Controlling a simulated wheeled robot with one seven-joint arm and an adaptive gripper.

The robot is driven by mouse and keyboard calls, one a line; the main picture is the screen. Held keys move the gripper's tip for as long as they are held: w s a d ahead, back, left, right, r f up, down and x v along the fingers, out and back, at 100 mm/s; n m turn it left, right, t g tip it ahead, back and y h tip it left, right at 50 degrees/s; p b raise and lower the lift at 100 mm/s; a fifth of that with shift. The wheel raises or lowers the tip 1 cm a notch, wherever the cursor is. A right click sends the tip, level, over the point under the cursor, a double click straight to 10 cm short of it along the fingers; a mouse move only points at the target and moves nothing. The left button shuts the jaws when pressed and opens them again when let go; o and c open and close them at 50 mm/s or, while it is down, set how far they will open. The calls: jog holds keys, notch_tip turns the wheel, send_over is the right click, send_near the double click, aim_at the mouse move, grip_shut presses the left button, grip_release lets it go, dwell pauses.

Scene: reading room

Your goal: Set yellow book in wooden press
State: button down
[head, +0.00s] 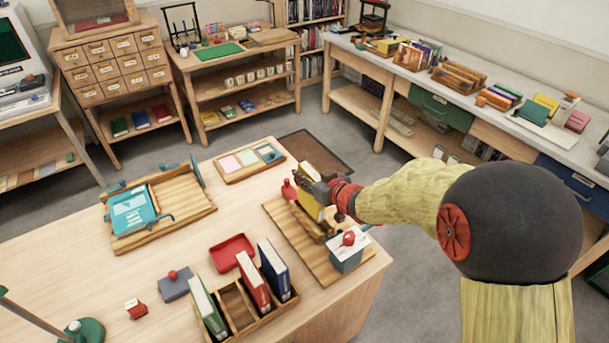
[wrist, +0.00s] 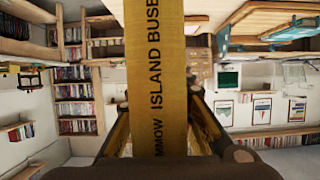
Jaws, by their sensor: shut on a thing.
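The yellow book (head: 310,203) is held upright in my gripper (head: 322,191). In the wrist view its yellow spine (wrist: 160,70) with black lettering runs up the middle between my gripper's fingers (wrist: 163,110). My gripper is shut on it. The wooden press (head: 284,229), with a flat base board and a red knob at its far left, lies under and around the book near the table's right edge. The book's lower end is among the press's wooden parts. I cannot tell whether it rests on the base. My gripper hides part of the press.
A teal-and-white block with a red knob (head: 347,250) stands at the press's near right. A wooden rack (head: 235,306) with green, red and blue books is in front. A red tray (head: 231,251) and a wooden frame with a teal book (head: 132,210) lie left.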

dwell(0.4)
notch_tip(320, 180, down, 3)
jog(key=shift+w+f+b, duration=0.1)
jog(key=shift+f+b, duration=0.05)
jog(key=shift+b, duration=0.9)
jog(key=shift+r+p, duration=0.2)
jog(key=shift+p, duration=0.3)
jog(key=shift+f+b, duration=1.2)
jog(key=shift+p, duration=0.5)
dwell(0.4)
